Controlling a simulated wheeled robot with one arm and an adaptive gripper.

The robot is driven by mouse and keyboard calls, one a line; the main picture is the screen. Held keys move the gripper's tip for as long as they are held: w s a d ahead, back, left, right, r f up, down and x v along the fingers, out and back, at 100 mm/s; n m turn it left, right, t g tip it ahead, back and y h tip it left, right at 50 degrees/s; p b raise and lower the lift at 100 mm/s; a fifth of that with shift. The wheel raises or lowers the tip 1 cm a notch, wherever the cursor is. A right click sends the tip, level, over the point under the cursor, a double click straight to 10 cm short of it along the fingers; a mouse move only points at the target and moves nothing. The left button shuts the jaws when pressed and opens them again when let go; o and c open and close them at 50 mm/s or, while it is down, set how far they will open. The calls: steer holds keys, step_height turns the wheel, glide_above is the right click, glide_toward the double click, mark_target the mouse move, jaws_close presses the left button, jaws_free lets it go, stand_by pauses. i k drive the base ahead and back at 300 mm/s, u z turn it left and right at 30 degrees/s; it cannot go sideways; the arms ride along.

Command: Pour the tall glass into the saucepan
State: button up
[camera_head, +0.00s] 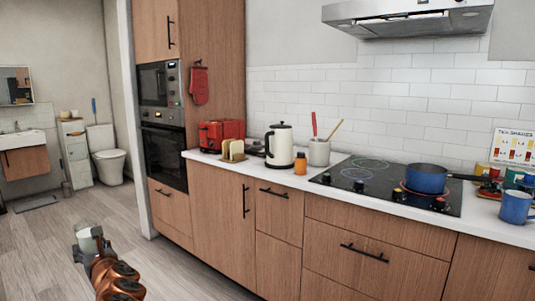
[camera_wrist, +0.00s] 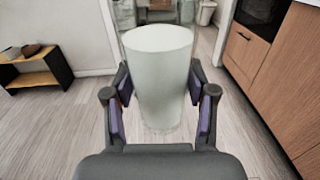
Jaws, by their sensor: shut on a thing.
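The tall glass (camera_wrist: 159,65) is pale, frosted and wider at the top. In the wrist view it stands upright between the two purple-padded fingers of my gripper (camera_wrist: 160,104), which is shut on it. I cannot tell whether anything is inside the glass. The blue saucepan (camera_head: 427,179) sits on the right part of the black cooktop in the head view, with its dark handle pointing right.
The counter also holds a red toaster (camera_head: 220,133), a white kettle (camera_head: 280,147), an orange jar (camera_head: 300,164), a utensil crock (camera_head: 319,152) and a blue mug (camera_head: 515,207). A range hood (camera_head: 410,18) hangs above the cooktop (camera_head: 345,177). The floor before the cabinets is clear.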

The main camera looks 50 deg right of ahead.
mark_target(429, 178)
steer(key=k, duration=0.5)
steer(key=z, duration=1.7)
steer(key=i, duration=0.45)
steer(key=u, duration=0.05)
